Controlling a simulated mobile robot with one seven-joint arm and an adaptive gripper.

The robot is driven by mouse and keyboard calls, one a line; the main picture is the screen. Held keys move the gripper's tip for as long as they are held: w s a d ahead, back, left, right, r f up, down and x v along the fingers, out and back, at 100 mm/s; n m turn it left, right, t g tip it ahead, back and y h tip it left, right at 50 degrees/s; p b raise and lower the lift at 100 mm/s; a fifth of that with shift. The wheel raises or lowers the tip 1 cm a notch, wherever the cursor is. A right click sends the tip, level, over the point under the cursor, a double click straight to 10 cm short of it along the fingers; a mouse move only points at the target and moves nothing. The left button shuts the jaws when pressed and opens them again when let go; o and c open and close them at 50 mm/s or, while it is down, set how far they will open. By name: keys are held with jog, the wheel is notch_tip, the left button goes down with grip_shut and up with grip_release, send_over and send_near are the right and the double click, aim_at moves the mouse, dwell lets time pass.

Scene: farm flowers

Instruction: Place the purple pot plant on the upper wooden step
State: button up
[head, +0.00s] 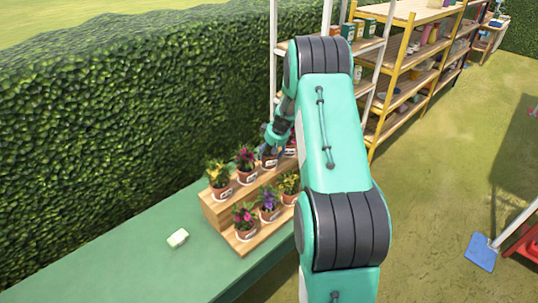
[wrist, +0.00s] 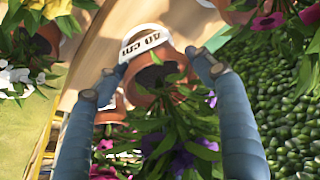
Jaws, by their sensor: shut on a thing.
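The purple pot plant is in the wrist view, a terracotta pot (wrist: 150,92) with a white label, green leaves and purple flowers (wrist: 172,160). My gripper (wrist: 157,75) has a finger on each side of the pot and is shut on it. In the head view my gripper (head: 270,148) is at the upper wooden step (head: 216,209), to the right of a dark magenta plant (head: 245,158). The held pot is mostly hidden there by my arm. I cannot tell whether its base touches the step.
A yellow-flowered plant (head: 217,174) stands on the upper step's left end. Pink (head: 243,216), purple (head: 268,201) and yellow (head: 289,185) plants stand on the lower step. A hedge (head: 110,110) runs behind.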

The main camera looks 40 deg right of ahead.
jog(key=shift+f, duration=0.25)
jog(key=shift+f, duration=0.1)
jog(key=o, duration=1.6)
jog(key=shift+c, duration=0.2)
jog(key=v, duration=1.2)
jog(key=shift+p, duration=0.45)
